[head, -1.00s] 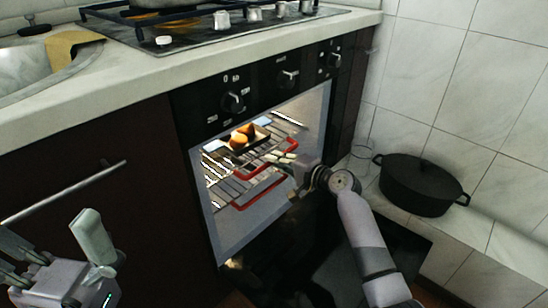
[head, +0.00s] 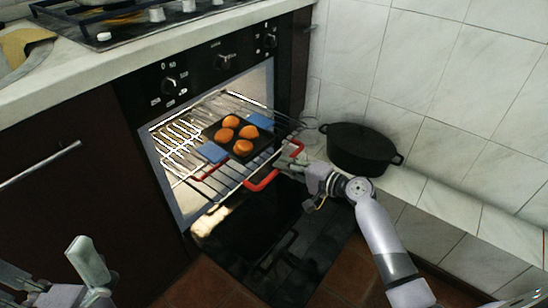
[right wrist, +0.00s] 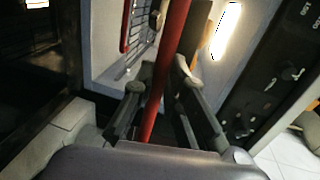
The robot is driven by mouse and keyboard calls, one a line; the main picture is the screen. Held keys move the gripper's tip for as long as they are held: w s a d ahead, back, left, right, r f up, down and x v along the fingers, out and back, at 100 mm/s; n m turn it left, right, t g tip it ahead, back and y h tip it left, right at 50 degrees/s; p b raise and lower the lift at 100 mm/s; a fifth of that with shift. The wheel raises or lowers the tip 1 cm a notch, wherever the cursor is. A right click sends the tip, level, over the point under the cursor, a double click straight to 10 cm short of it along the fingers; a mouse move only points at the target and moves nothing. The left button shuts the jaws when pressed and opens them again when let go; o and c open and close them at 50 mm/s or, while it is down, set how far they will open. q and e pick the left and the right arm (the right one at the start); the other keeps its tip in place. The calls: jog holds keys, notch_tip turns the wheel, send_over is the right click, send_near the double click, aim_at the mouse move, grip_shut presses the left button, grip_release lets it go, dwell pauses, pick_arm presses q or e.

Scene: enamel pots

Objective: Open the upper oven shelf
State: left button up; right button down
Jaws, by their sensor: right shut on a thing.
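The upper oven shelf (head: 228,186) is a wire rack with a red front handle (head: 262,181). It sticks out of the open oven (head: 215,130) and carries a dark tray (head: 214,131) of several orange buns (head: 243,146). My right gripper (head: 300,169) is at the shelf's front edge, shut on the red handle. In the right wrist view the red bar (right wrist: 168,75) runs between the two fingers (right wrist: 158,110). My left gripper (head: 62,268) is open and empty at the lower left, away from the oven; part of it is cut off.
The oven door (head: 250,235) hangs open below the shelf. A black lidded pot (head: 362,148) stands on the tiled ledge (head: 440,195) to the right. A dark cabinet (head: 60,190) with a bar handle is at the left. Floor (head: 195,285) shows in front.

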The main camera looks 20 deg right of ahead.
jog(key=shift+s+d+f, duration=0.1)
jog(key=shift+s+d, duration=0.35)
jog(key=shift+s, duration=0.2)
jog(key=c, duration=1.6)
grip_release()
jog(key=v, duration=1.2)
